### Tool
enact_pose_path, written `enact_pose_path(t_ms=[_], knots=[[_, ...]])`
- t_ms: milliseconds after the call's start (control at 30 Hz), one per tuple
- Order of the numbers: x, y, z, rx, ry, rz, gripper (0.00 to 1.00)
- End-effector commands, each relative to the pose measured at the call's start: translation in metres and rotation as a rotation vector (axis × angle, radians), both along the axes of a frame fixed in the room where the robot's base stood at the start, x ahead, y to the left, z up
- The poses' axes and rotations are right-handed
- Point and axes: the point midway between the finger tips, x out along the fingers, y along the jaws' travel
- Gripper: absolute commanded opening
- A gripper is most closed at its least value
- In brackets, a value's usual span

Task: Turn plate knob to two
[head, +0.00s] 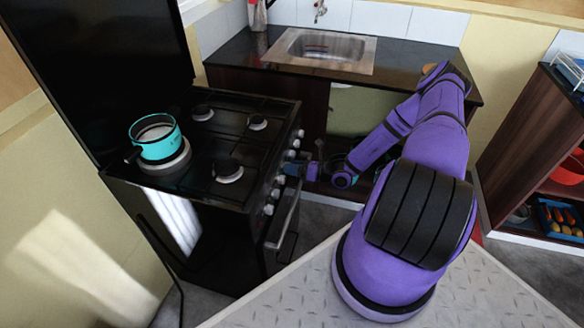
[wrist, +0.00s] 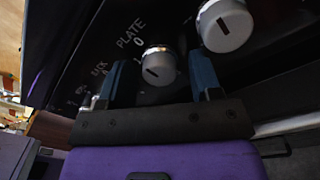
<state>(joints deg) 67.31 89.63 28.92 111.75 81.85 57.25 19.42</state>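The plate knob (wrist: 158,66) is a round silver-grey knob with a dark mark on its face. It sits beside the printed "PLATE" label, with a "0" and a "1" near it. In the wrist view my gripper (wrist: 158,74) is open, with one blue finger on each side of this knob and visible gaps between. I cannot tell exactly which number the mark points to. In the head view my gripper (head: 290,169) is at the knob row on the front of the black stove (head: 215,143), and it partly hides the knobs there.
A second knob (wrist: 225,25) sits close to my right finger in the wrist view. A turquoise pot (head: 157,142) stands on the stove's left burner. The oven handle (head: 283,222) juts out below the knobs. A sink counter (head: 420,67) stands behind.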

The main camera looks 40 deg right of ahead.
Motion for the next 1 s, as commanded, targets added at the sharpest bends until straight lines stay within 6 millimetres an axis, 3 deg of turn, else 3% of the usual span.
enact_pose_path(t_ms=[33, 200, 567, 1000], knots=[[-0.0001, -0.0001, 0.0, 0.0, 0.0, 0.0, 0.47], [-0.0001, -0.0002, 0.0001, 0.0, 0.0, 0.0, 0.11], [-0.0001, -0.0003, 0.0002, -0.039, -0.031, 0.0, 0.11], [-0.0005, 0.0001, 0.0009, -0.302, -0.236, 0.001, 0.11]])
